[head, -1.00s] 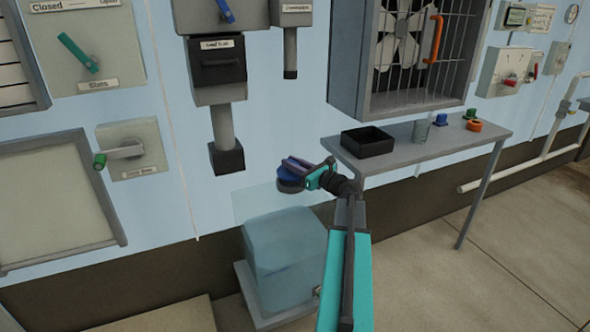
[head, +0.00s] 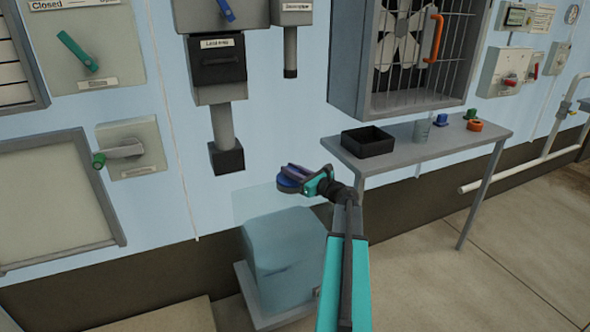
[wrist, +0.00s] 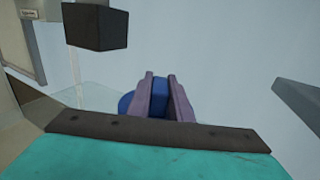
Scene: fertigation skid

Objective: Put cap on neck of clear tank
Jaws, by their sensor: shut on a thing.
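My gripper (head: 297,178) is shut on a blue cap (head: 288,186) and holds it in the air above the clear tank (head: 285,248). In the wrist view, the cap (wrist: 126,103) shows beyond and between the purple-grey fingers of my gripper (wrist: 161,90). The clear tank is a bluish translucent block on a low grey base by the wall. Its neck cannot be made out; the gripper and cap may hide it. I cannot see the cap touching the tank.
A grey pipe with a black end (head: 226,157) hangs on the wall left of my gripper.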

